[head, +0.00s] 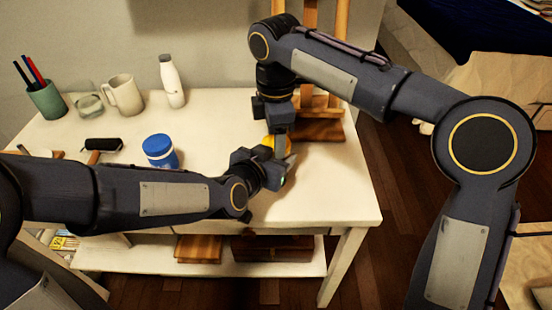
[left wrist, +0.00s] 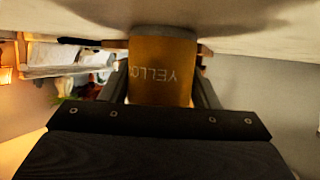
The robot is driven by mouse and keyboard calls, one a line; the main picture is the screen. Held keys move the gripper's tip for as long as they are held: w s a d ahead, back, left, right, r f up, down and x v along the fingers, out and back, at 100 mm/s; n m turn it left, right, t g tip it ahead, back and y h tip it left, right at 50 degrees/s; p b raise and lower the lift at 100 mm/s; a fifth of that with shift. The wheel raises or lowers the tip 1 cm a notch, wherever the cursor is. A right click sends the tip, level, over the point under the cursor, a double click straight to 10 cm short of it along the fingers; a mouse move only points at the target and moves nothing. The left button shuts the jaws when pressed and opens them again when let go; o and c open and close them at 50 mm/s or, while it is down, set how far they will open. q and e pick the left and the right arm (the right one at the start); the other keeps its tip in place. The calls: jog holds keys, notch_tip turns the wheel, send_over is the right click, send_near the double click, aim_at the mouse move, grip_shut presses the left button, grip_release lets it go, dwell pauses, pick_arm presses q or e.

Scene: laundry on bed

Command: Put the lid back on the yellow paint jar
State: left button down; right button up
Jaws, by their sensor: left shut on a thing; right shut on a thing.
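The yellow paint jar (left wrist: 160,75) stands between the fingers of my left gripper in the left wrist view, with lettering on its side that starts "YELLO". My left gripper (head: 284,165) is shut on it, close above the table near its right end. My right gripper (head: 280,143) points down from above, directly at the jar's place, and is shut on the yellow lid (head: 269,142). Only a small rounded yellow part shows beside its fingers. The grippers hide most of jar and lid in the head view, so I cannot tell whether the lid touches the jar.
A blue paint jar (head: 160,151) stands left of the grippers on the white table (head: 215,120). Behind it are a white bottle (head: 172,82), a mug (head: 124,95), a glass (head: 89,105) and a green pen cup (head: 46,101). A wooden easel (head: 320,128) stands close behind my right gripper.

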jog(key=o, duration=1.1)
jog(key=shift+r, duration=2.25)
